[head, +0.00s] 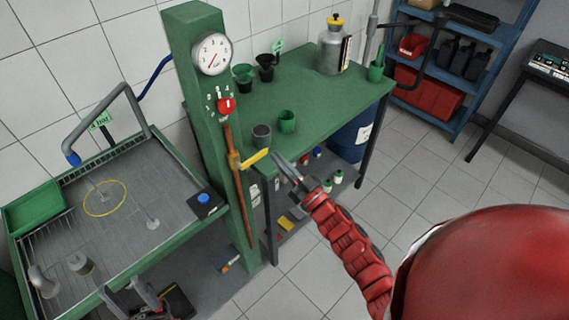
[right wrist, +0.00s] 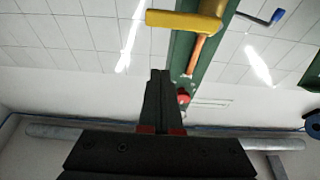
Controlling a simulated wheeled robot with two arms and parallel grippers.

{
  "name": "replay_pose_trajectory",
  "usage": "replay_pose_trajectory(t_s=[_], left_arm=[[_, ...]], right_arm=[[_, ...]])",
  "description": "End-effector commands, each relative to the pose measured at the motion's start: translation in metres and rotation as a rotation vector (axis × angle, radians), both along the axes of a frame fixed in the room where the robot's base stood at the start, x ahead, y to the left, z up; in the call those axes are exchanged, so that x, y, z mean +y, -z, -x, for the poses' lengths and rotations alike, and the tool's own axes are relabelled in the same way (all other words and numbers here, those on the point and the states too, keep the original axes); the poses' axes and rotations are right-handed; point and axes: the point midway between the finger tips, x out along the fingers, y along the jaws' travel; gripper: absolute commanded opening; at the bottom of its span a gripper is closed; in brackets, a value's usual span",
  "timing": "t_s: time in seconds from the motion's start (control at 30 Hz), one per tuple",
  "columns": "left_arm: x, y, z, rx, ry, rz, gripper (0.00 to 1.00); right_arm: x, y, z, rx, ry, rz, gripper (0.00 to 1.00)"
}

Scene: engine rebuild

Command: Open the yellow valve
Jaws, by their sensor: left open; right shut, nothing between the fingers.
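The yellow valve handle (head: 255,158) sticks out to the right from a copper pipe on the green column (head: 186,60). In the right wrist view the yellow handle (right wrist: 185,22) lies across the top, beyond the fingertips. My right gripper (head: 278,158) is shut and empty, its tips just right of the handle's free end; they look apart from it in the right wrist view (right wrist: 160,74). My left gripper (head: 130,297) is open and empty at the lower left, in front of the wash tray, partly cut off by the frame edge.
A round gauge (head: 212,54) and a red knob (head: 226,106) sit on the column above the valve. The wash tray (head: 150,190) is at left.

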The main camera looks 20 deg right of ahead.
Motion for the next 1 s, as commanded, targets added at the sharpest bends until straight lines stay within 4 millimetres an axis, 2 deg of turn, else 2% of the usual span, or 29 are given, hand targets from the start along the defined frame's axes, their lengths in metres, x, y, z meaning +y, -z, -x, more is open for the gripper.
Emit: replay_pose_trajectory(t_s=[0.03, 0.27, 0.4, 0.6, 1.0], left_arm=[[0.000, -0.009, 0.000, 0.000, 0.000, 0.000, 0.50], [0.000, -0.028, 0.000, 0.000, 0.000, 0.000, 0.50], [0.000, -0.034, 0.000, 0.000, 0.000, 0.000, 0.50], [0.000, -0.038, 0.000, 0.000, 0.000, 0.000, 0.50], [0.000, -0.039, 0.000, 0.000, 0.000, 0.000, 0.50]], right_arm=[[0.006, -0.010, -0.010, -0.003, -0.005, -0.003, 0.00], [0.022, -0.026, -0.055, -0.001, -0.003, -0.004, 0.00], [0.019, -0.001, -0.052, 0.005, 0.001, -0.004, 0.00], [0.019, 0.015, -0.052, 0.003, 0.000, -0.002, 0.00], [0.020, 0.021, -0.051, -0.001, -0.003, -0.001, 0.00]])
